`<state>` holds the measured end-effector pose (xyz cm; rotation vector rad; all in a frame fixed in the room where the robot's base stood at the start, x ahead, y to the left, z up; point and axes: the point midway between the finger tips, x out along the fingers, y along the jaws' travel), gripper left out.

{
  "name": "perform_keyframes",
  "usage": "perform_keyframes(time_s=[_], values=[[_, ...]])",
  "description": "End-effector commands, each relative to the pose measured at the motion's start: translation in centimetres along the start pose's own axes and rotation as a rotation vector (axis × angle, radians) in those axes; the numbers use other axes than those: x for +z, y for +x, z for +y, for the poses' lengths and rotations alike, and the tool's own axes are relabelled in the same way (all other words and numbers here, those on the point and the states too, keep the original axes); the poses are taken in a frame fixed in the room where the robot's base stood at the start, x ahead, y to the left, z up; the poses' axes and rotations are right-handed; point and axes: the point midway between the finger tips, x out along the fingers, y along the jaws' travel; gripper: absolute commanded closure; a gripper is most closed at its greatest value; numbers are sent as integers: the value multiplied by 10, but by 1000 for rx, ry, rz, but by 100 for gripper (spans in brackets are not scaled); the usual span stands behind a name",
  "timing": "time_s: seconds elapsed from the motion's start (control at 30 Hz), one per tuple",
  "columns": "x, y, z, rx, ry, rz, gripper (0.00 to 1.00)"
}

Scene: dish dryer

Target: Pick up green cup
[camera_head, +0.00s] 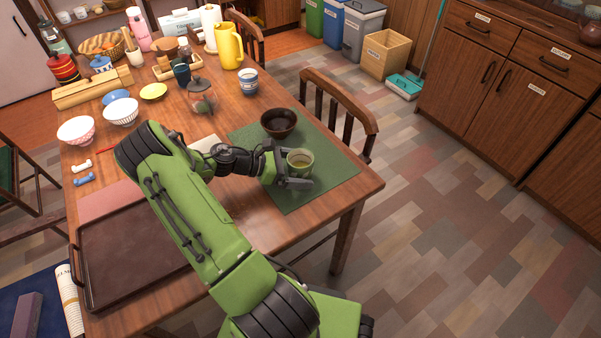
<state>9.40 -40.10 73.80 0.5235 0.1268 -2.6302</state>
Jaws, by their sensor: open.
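A small green cup (300,162) stands upright on the dark green placemat (334,178) near the right end of the wooden table. My gripper (297,182) is at the cup, low over the mat, with its fingers by the cup's left and near sides. The gripper is open. The fingers hide part of the cup's lower side, and I cannot tell whether they touch it.
A dark brown bowl (278,123) sits just behind the cup on the mat. A blue and white cup (247,81), a yellow pitcher (229,46) and a glass press (201,98) stand farther back. A dark tray (130,255) lies at the front left.

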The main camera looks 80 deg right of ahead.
Motion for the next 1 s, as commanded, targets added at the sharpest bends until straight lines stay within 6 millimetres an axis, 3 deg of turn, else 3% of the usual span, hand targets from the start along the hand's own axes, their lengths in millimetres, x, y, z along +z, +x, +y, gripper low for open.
perform_keyframes(time_s=[0.27, 0.67, 1.0], values=[[1, 7, 0, 2, 1, 0, 0], [1, 6, 0, 2, 1, 0, 61], [4, 5, 0, 2, 3, -1, 62]])
